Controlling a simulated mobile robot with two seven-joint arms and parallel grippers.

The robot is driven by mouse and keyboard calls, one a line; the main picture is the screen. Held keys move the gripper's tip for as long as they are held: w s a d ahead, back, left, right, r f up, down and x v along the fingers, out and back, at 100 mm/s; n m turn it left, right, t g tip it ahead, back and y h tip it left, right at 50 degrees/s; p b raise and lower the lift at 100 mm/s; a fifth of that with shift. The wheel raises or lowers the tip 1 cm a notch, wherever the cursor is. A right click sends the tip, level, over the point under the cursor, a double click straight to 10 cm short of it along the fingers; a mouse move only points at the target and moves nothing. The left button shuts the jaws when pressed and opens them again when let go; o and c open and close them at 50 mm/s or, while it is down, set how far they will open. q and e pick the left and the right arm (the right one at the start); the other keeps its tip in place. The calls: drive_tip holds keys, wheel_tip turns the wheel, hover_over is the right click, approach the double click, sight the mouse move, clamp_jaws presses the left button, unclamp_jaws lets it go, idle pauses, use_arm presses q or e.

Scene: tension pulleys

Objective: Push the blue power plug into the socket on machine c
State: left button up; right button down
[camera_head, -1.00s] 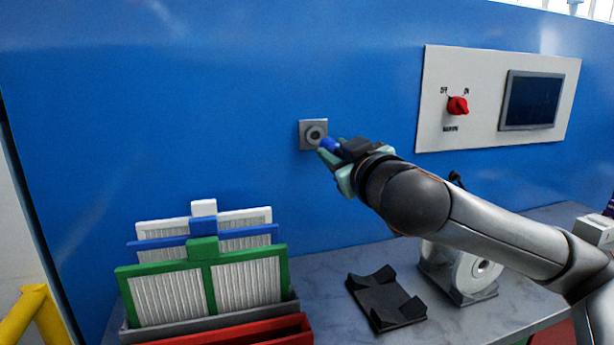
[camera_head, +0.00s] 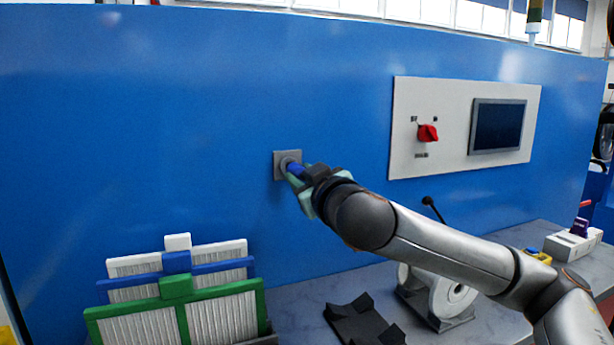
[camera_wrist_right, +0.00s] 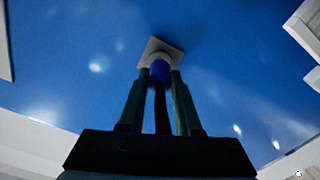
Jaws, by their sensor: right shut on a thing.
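The blue power plug (camera_head: 296,170) is held between the fingers of my right gripper (camera_head: 299,180), which is shut on it. The grey square socket (camera_head: 281,159) is on the blue wall of the machine. The plug's front end is at the socket's round opening and appears to touch it; how deep it sits I cannot tell. In the right wrist view the plug (camera_wrist_right: 160,72) is between the two green fingertips, in front of the pale socket plate (camera_wrist_right: 152,47). My left gripper is not in view.
A white panel (camera_head: 404,150) with a red switch (camera_head: 428,133) and dark screen (camera_head: 497,127) is on the wall to the right. Framed filters (camera_head: 222,318) stand at lower left. A black cradle (camera_head: 365,322) and a white roll (camera_head: 450,296) lie on the grey bench below my arm.

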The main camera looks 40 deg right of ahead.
drive_tip(key=shift+w+d, duration=0.15)
drive_tip(key=shift+w, duration=0.5)
drive_tip(key=shift+b, duration=0.3)
idle(1.6)
drive_tip(key=shift+w+d, duration=0.1)
drive_tip(key=shift+w, duration=0.45)
idle(0.4)
drive_tip(key=c, duration=0.5)
unclamp_jaws()
